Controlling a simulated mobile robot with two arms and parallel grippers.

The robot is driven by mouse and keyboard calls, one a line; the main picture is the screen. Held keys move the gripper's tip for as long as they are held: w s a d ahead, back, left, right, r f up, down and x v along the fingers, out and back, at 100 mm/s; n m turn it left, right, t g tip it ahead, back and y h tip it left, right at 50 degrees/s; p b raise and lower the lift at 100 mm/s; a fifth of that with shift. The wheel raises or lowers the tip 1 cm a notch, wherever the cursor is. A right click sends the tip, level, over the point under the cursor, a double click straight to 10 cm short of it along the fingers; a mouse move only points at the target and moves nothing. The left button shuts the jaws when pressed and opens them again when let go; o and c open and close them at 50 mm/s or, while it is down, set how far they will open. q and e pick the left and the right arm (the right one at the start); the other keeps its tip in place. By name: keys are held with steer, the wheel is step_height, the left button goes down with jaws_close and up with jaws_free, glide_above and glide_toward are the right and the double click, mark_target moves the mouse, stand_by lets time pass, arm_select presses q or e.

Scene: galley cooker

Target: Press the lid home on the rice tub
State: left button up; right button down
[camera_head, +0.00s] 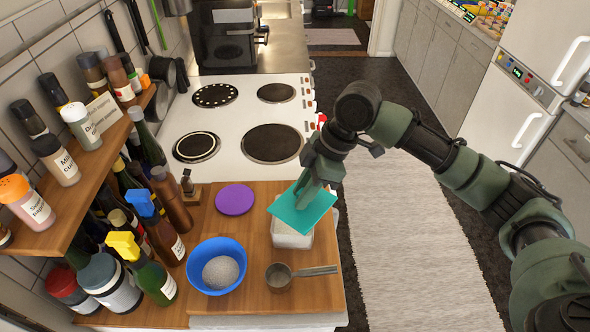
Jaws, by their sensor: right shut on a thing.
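The rice tub (291,238) is a pale, whitish box on the wooden counter, near its right edge. A teal square lid (287,216) is over the tub, turned at an angle to it and looking tilted, with its corners past the tub's rim. I cannot tell whether the lid touches the rim. My right gripper (308,197) is shut on the teal lid from above. The gripper hides part of the lid, and the lid hides the tub's opening. My left gripper is not in view.
A blue bowl of white grains (217,252) and a metal measuring cup (280,274) stand in front of the tub. A purple disc (234,199) lies behind. The white cooker (241,120) adjoins the counter. Bottles (150,270) crowd the left side.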

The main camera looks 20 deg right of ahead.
mark_target(295, 198)
steer(key=r+n, duration=0.1)
steer(key=n, duration=0.1)
steer(key=w+a+n+g+p, duration=0.1)
steer(key=n, duration=0.1)
steer(key=shift+w+r+g, duration=0.1)
steer(key=shift+r+g, duration=0.2)
steer(key=shift+r, duration=0.1)
steer(key=n, duration=0.2)
steer(key=g+p, duration=0.1)
steer(key=shift+w+a+r+n, duration=0.2)
steer(key=shift+w+a+n, duration=0.1)
steer(key=shift+a+n, duration=0.1)
steer(key=shift+d+f+b, duration=0.1)
steer(key=shift+f+b, duration=0.2)
steer(key=shift+h, duration=0.3)
step_height(295, 198, down, 4)
steer(key=b, duration=0.4)
steer(key=shift+b, duration=0.3)
steer(key=shift+f, duration=0.2)
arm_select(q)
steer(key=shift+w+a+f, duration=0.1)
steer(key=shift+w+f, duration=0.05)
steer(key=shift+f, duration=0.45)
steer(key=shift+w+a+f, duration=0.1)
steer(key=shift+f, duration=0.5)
arm_select(e)
steer(key=shift+f, duration=0.7)
